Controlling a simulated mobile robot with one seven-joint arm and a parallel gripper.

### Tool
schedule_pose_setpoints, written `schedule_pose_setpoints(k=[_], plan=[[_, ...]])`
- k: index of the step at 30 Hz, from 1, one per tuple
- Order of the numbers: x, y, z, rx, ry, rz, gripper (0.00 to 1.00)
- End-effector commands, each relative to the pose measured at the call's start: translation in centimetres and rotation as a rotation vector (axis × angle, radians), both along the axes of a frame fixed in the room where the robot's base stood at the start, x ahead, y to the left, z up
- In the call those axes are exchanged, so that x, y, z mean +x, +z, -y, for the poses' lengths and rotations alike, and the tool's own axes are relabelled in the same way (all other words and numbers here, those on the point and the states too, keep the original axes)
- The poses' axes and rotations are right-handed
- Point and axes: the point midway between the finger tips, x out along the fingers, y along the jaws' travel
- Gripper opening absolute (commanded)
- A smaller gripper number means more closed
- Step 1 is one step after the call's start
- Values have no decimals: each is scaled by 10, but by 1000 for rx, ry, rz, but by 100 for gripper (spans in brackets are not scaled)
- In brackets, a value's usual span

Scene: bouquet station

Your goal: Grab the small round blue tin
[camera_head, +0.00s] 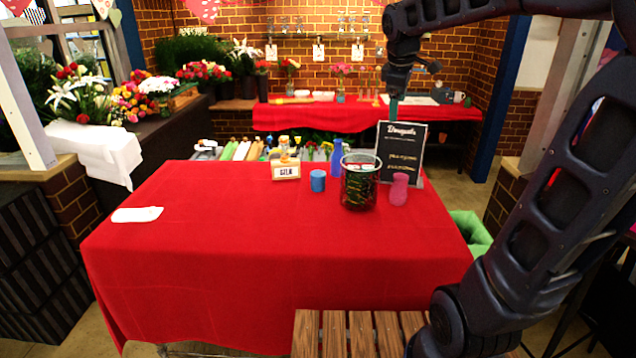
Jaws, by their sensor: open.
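The small round blue tin (318,181) stands upright on the red-covered table, near its far edge and right of centre. My gripper (394,98) hangs from my arm at the upper right. In the picture it appears above and to the right of the tin, well apart from it. Its fingers are small and dark here, and nothing shows held in them.
A dark green glass container (360,186), a blue vase (337,158) and a pink vase (399,189) stand right of the tin. A small sign (286,172) is left of it, and a menu board (402,150) behind. The table's front is clear; a white cloth (137,214) lies left.

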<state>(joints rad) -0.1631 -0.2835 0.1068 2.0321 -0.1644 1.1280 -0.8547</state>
Motion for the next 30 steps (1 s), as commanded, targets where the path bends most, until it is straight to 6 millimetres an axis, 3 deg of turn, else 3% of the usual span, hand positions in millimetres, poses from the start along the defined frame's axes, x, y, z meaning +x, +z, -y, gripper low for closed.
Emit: schedule_pose_setpoints(k=[6, 18, 30], plan=[[61, -3, -50, -120, 329, -58, 82], [154, -30, -152, -313, 917, -156, 82], [192, -55, -207, -400, 1210, -203, 82]])
